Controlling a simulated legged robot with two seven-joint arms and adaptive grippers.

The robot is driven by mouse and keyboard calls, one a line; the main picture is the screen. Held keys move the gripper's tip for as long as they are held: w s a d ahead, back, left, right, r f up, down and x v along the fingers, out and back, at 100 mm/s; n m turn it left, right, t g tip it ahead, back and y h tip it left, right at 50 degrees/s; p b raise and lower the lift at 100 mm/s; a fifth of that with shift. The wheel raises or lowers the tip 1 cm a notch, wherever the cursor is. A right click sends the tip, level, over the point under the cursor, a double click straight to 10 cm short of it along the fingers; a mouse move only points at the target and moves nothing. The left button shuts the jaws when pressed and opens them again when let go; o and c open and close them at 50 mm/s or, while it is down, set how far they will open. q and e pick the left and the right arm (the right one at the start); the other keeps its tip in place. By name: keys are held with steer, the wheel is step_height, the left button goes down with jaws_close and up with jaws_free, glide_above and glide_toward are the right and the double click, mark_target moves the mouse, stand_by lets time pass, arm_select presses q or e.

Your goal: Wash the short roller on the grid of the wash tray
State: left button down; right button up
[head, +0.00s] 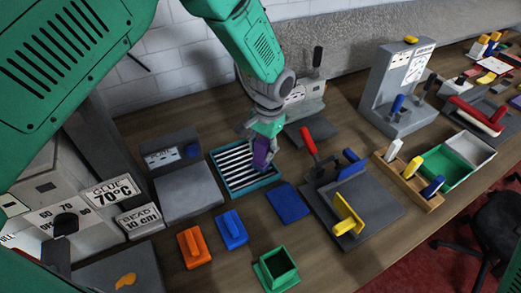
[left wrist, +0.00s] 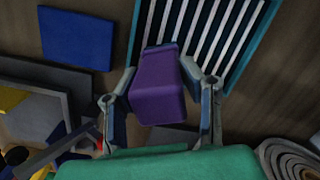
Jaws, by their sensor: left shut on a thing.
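The wash tray (head: 231,193) is a teal frame with a grid of white bars, on the bench near the middle of the head view. Its rim also shows at the top of the left wrist view (left wrist: 254,52). My left gripper (head: 262,148) is over the tray's right part, shut on a purple block-like piece (left wrist: 158,92), seemingly the short roller's handle. The purple piece also shows in the head view (head: 261,154). A dark blue edge shows at its far end, close to the bars. I cannot tell whether it touches them. My right gripper is not in view.
A blue flat pad (head: 288,202) lies right of the tray. Blue (head: 231,230) and orange (head: 193,246) blocks and a green open box (head: 276,270) stand in front. A dark fixture with red and yellow handles (head: 352,205) is to the right. A grey station (head: 188,190) adjoins on the left.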

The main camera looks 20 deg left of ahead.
arm_select(q)
steer(key=shift+r, duration=0.1)
step_height(320, 180, up, 2)
steer(key=shift+r+p, duration=0.25)
steer(key=shift+p, duration=0.6)
steer(key=shift+r, duration=2.7)
